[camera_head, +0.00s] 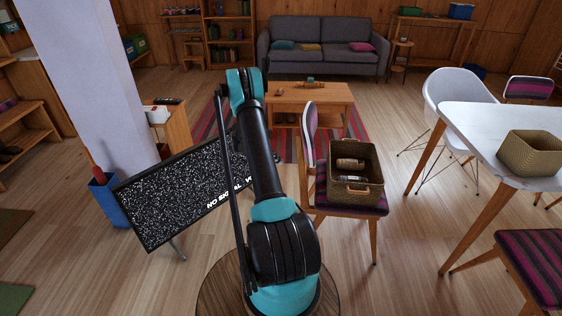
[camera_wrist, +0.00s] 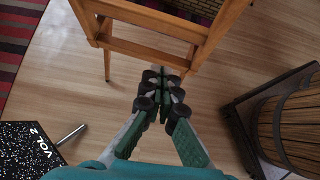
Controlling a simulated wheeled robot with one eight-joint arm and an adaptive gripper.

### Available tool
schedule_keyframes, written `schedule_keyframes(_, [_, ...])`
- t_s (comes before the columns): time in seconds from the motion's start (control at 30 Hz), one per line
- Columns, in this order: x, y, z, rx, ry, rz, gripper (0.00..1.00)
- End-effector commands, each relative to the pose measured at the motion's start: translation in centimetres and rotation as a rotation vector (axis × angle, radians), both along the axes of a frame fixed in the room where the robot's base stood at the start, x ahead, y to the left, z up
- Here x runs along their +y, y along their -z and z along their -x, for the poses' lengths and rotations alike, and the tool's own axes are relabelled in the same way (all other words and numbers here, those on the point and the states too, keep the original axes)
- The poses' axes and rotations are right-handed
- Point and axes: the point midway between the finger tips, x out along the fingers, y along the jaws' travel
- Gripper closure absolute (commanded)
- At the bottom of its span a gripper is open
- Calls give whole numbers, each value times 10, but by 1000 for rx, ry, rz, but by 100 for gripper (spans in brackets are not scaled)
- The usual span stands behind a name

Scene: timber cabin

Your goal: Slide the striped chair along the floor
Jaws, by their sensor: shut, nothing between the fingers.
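The striped chair (camera_head: 309,130) stands upright on the floor right of my arm in the head view. It has a purple and dark striped seat and back and wooden legs. A woven basket (camera_head: 356,188) with a few small items inside sits on its seat. In the wrist view, the chair's wooden frame (camera_wrist: 150,50) crosses the top, with legs and crossbars. My gripper (camera_wrist: 162,78) is shut and empty, pointing at the chair's lower crossbar. Whether the fingertips touch the chair I cannot tell. In the head view my gripper is hidden behind my arm.
A screen reading "NO SIGNAL" (camera_head: 180,195) stands tilted left of my arm. A coffee table (camera_head: 300,97) on a striped rug is behind the chair. A white table (camera_head: 480,130) stands to the right, with another striped chair (camera_head: 535,262) near it. Floor between chair and table is bare.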

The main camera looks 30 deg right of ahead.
Motion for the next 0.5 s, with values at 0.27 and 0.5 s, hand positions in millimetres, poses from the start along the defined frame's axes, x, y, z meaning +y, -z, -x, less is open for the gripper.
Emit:
schedule_keyframes(0.27, [-34,40,21,-1,2,0,100])
schedule_keyframes(0.5, [-63,52,39,-1,3,1,100])
